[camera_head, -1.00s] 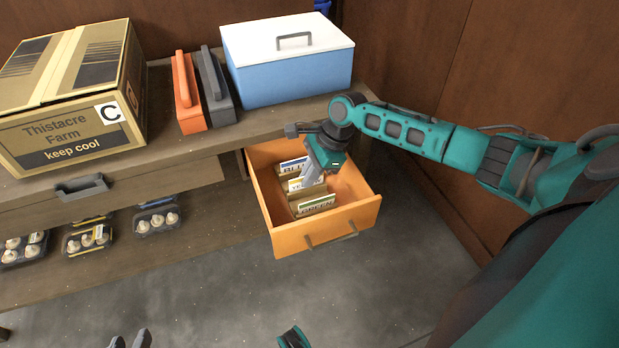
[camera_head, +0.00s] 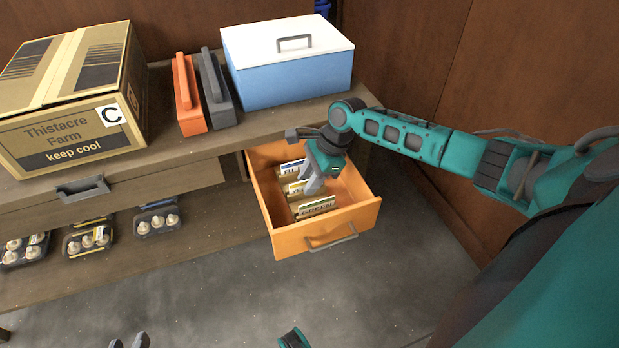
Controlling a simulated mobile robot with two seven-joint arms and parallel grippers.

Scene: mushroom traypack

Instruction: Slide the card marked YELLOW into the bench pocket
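The card marked YELLOW (camera_head: 296,188) stands in the open orange drawer (camera_head: 290,240), between the BLUE card (camera_head: 291,168) and the GREEN card (camera_head: 317,206). Part of its lettering is hidden by my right gripper. My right gripper (camera_head: 312,188) points down into the drawer at the YELLOW card; its fingertips are too small and covered to tell whether they are open or closed on it.
On the bench (camera_head: 180,150) stand a Thistacre Farm carton (camera_head: 70,135), an orange block with a handle (camera_head: 189,120), a dark grey one (camera_head: 219,110) and a blue box with a white lid (camera_head: 290,80). Dark mushroom trays (camera_head: 158,222) sit on the lower shelf.

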